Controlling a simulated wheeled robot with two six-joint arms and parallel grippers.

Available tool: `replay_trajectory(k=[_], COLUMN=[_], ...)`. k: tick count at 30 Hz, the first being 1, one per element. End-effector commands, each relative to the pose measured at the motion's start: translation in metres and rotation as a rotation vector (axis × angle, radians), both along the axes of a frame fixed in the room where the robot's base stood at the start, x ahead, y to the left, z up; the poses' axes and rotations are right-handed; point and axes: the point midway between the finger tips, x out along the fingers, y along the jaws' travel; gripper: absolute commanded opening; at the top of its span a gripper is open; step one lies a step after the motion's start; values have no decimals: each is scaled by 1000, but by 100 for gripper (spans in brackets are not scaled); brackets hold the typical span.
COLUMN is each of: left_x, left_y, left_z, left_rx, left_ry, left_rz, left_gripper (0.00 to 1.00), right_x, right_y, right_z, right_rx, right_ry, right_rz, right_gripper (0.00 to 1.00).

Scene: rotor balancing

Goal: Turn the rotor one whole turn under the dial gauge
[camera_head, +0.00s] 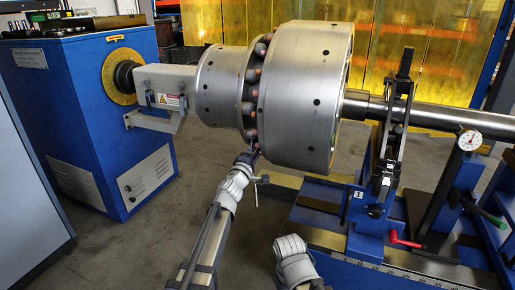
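The big grey steel rotor (300,95) lies level across the middle. A ring of bolts (250,92) sits in the groove between its narrower left drum (220,85) and the wide drum. Its shaft (435,112) runs out to the right. The round white dial gauge (469,140) is at the right, just below the shaft; its needle is too small to read. My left gripper (253,151) is at the lower bolts of the groove, its tips small and partly hidden against the rotor. My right arm shows at the bottom middle, without visible fingers.
A blue drive cabinet (85,115) with a yellow ring stands left, joined to the rotor by a grey coupling (165,80). A black bearing stand (388,150) on a blue base holds the shaft. A red-handled lever (405,240) sits low right. Yellow screens stand behind.

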Motion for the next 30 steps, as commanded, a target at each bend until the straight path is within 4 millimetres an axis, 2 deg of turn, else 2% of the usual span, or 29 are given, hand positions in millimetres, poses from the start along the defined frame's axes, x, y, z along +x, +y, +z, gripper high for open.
replay_trajectory(k=[1, 11, 30], left_x=[0, 0, 0], left_y=[0, 0, 0], left_z=[0, 0, -1], left_rx=[1, 1, 1], left_ry=[1, 1, 1], left_rz=[1, 1, 2], left_gripper=[36, 0, 0], right_x=[0, 0, 0], right_y=[0, 0, 0], right_z=[0, 0, 0], right_rx=[0, 0, 0], right_ry=[0, 0, 0], right_rz=[0, 0, 0], right_gripper=[0, 0, 0])
